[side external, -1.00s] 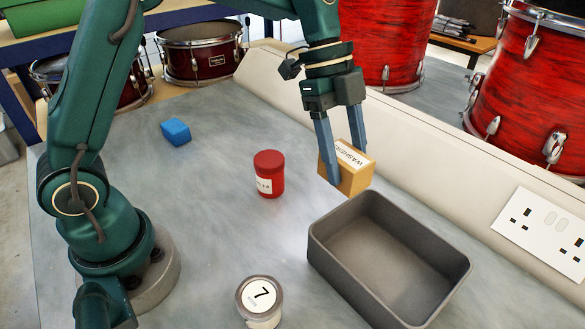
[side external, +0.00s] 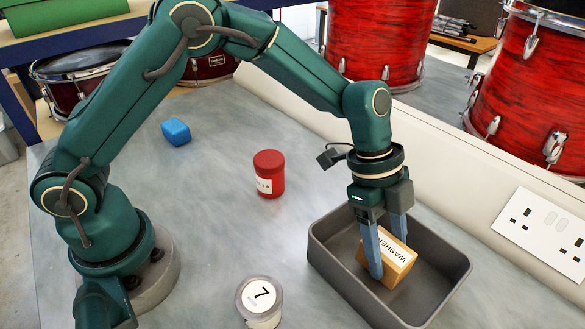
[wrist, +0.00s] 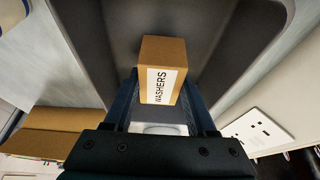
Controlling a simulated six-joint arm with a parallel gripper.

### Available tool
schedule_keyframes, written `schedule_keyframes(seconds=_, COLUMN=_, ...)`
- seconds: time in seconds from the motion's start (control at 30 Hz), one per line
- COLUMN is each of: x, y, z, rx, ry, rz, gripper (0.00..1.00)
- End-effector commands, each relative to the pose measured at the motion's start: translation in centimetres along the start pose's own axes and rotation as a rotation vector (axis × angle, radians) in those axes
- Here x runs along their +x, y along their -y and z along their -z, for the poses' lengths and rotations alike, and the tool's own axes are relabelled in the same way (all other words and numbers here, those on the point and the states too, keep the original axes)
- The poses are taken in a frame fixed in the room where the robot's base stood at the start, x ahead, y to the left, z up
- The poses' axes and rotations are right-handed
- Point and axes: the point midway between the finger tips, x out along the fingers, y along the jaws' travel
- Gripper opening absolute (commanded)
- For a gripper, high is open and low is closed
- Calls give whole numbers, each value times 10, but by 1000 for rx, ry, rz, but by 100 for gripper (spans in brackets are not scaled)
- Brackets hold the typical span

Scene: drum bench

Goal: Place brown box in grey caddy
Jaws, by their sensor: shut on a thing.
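The brown box (side external: 396,262) has a white label reading "WASHERS". My gripper (side external: 388,264) is shut on it, with a finger on either side. The box is within the walls of the grey caddy (side external: 331,261) in the side view, near the caddy's middle. I cannot tell whether its underside touches the caddy floor. In the wrist view, the box (wrist: 162,72) sits between my fingers (wrist: 160,112), tilted slightly, with the caddy's dark inside (wrist: 215,25) around and beyond it.
A red jar (side external: 269,174) and a blue block (side external: 176,132) stand on the bench left of the caddy. A lidded pot marked 7 (side external: 259,302) stands close to its near left side. A raised ledge with a socket plate (side external: 541,232) runs along the right.

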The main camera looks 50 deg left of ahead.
Motion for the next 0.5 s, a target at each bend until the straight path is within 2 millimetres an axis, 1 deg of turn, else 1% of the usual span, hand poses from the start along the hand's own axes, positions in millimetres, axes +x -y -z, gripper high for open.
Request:
schedule_keyframes(seconds=0.03, x=7, y=-1, z=-3, rx=0, ry=1, rz=-3, gripper=0)
schedule_keyframes(seconds=0.13, x=14, y=0, z=-6, rx=0, ry=0, rz=-1, gripper=0)
schedule_keyframes(seconds=0.5, x=16, y=0, z=-7, rx=1, ry=0, rz=0, gripper=0)
